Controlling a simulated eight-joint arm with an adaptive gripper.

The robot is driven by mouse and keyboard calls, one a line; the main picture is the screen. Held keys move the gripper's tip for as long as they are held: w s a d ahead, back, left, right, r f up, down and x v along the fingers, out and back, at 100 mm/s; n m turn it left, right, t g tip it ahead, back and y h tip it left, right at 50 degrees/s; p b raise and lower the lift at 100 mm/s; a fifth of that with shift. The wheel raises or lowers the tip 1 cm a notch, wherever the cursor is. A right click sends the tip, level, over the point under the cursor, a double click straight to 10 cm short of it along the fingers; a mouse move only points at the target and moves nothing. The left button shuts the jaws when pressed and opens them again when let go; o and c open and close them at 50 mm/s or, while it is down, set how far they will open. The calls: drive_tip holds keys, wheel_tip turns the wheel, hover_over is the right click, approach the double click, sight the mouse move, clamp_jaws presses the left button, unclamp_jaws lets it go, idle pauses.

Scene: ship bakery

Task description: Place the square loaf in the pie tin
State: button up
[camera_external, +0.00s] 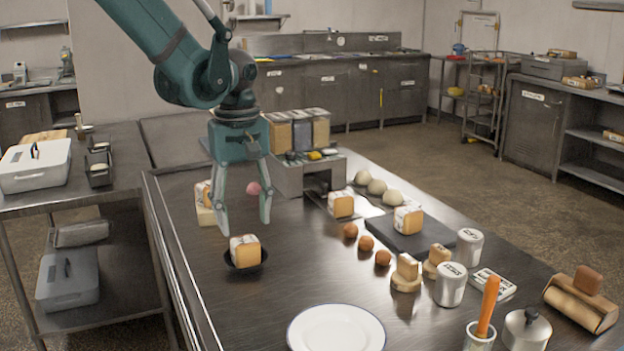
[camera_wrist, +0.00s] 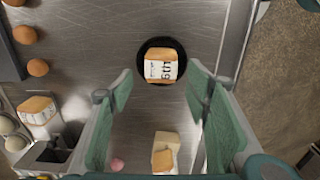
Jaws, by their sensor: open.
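A square loaf (camera_external: 243,249) with a golden crust and a printed white wrapper sits in the small round black pie tin (camera_external: 246,268) on the steel table. The wrist view shows the loaf (camera_wrist: 161,66) inside the tin's dark rim (camera_wrist: 161,41), roughly central. My gripper (camera_external: 244,228) hangs pointing down, open and empty, above and slightly behind the loaf. In the wrist view its fingers (camera_wrist: 160,84) are spread wide, with the loaf just beyond the tips. The fingers appear clear of the loaf. The tin's floor is hidden under the loaf.
Similar loaves stand by the rack (camera_external: 341,205), on a dark board (camera_external: 385,236) and behind my gripper beside a cream block (camera_wrist: 167,138). A pink ball (camera_external: 253,188), several eggs (camera_external: 366,243) and a white plate (camera_external: 336,330) are nearby. Bare steel surrounds the tin.

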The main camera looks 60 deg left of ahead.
sight(246, 241)
drive_tip(key=shift+r, duration=2.8)
drive_tip(key=shift+d, duration=0.1)
drive_tip(key=s+d+r+m+t, duration=0.4)
drive_tip(key=d+r+m, duration=0.55)
drive_tip(key=d, duration=0.65)
drive_tip(key=s+d+r+m+t, duration=0.3)
drive_tip(key=s+d+m, duration=0.5)
drive_tip(key=s+d, duration=0.3)
drive_tip(key=shift+d+r, duration=0.45)
drive_tip(key=shift+d, duration=0.5)
